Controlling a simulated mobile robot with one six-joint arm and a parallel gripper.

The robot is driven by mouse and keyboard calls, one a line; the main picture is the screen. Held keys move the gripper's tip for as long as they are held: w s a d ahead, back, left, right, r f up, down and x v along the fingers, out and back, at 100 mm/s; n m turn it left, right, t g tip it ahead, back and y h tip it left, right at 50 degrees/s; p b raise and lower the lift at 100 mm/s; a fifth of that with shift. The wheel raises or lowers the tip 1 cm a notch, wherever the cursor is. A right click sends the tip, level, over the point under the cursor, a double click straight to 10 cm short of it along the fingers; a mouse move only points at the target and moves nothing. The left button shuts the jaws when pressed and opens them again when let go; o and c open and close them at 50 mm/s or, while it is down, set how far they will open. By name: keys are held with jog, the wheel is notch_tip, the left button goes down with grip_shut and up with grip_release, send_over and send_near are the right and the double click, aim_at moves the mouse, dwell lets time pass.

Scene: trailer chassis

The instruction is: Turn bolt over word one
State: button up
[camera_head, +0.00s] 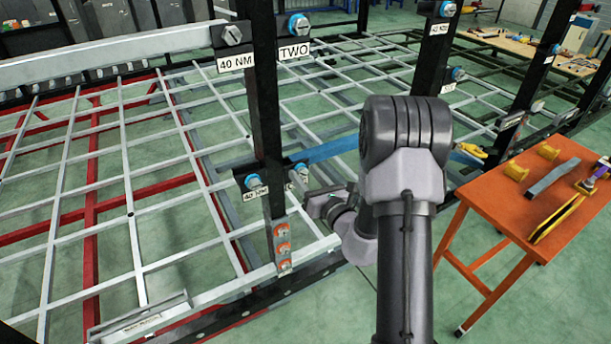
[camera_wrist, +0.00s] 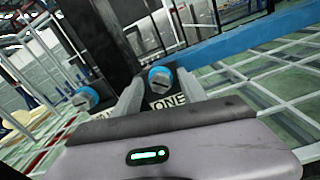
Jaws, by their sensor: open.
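The bolt over the word ONE (camera_wrist: 160,78) has a slotted grey head and a blue collar. The white label ONE (camera_wrist: 168,101) sits just below it in the wrist view. My gripper (camera_wrist: 160,84) is open, with one finger on each side of this bolt; I cannot tell whether they touch it. In the head view this bolt (camera_head: 301,167) shows small at the right of the black post, with my gripper (camera_head: 308,195) close beside it. A second blue-collared bolt (camera_wrist: 84,98) stands to the left in the wrist view, and it also shows in the head view (camera_head: 253,181).
A black post (camera_head: 266,100) stands beside my gripper. A blue bar (camera_head: 335,148) runs behind it. A TWO label (camera_head: 294,50) and bolt (camera_head: 297,24) are higher up. An orange table (camera_head: 500,205) with tools stands at right. The grey chassis grid (camera_head: 125,190) spreads left.

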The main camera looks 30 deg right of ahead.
jog(key=shift+w, duration=0.25)
grip_shut()
jog(key=shift+m, duration=0.3)
